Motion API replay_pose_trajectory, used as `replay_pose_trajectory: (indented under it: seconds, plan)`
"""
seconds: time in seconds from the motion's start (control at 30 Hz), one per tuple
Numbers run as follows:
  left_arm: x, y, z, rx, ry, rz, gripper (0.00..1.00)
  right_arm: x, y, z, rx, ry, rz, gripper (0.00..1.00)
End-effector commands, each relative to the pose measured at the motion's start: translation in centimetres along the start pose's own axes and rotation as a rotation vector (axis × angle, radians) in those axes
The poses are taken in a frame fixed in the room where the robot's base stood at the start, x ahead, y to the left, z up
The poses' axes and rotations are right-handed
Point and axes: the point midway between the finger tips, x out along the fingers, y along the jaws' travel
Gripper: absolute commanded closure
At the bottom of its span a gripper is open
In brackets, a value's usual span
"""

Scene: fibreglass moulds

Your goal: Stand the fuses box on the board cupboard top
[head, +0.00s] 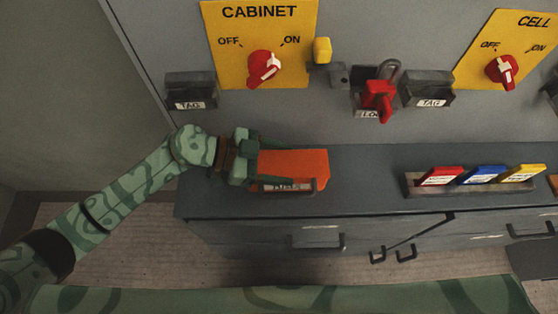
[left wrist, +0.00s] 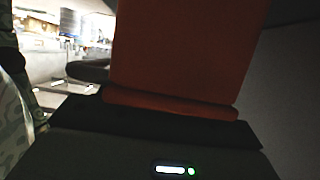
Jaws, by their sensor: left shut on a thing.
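The fuses box (head: 305,166) is orange with a dark handle and a small label on its front. It is at the left part of the grey board cupboard top (head: 365,165) in the head view. My left gripper (head: 258,163) is shut on its left side. I cannot tell whether the box touches the top or is just above it. In the left wrist view the orange box (left wrist: 185,55) fills the middle, close to the camera. My right gripper is not in view.
A tray (head: 412,188) with red, blue and yellow tags stands to the right on the top. Behind rises a grey panel with the yellow CABINET plate (head: 225,62), a red padlock (head: 378,97) and dark TAG holders (head: 190,91). The top between box and tray is clear.

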Motion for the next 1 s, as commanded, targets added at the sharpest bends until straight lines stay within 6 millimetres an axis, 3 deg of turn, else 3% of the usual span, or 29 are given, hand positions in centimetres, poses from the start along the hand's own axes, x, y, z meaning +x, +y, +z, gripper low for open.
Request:
replay_pose_trajectory:
  seconds: [0.27,0.3,0.33,0.7,0.87,1.0]
  plan:
    - [0.0,0.1,0.1,0.0,-0.001,0.0,1.0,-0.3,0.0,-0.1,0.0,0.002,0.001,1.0]
    - [0.0,0.1,0.1,0.0,-0.002,0.0,0.26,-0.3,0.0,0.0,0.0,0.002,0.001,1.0]
    - [0.0,0.1,0.1,0.0,-0.002,0.001,0.17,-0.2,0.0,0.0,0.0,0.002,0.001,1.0]
    - [-0.4,0.1,-0.1,-0.001,-0.004,-0.001,0.15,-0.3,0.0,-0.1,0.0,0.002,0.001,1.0]
    - [-3.3,0.1,-0.4,0.002,-0.006,-0.002,0.15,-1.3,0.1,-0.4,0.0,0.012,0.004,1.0]
    - [-6.8,0.1,-0.4,0.002,-0.006,-0.002,0.15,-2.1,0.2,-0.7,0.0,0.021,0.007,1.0]
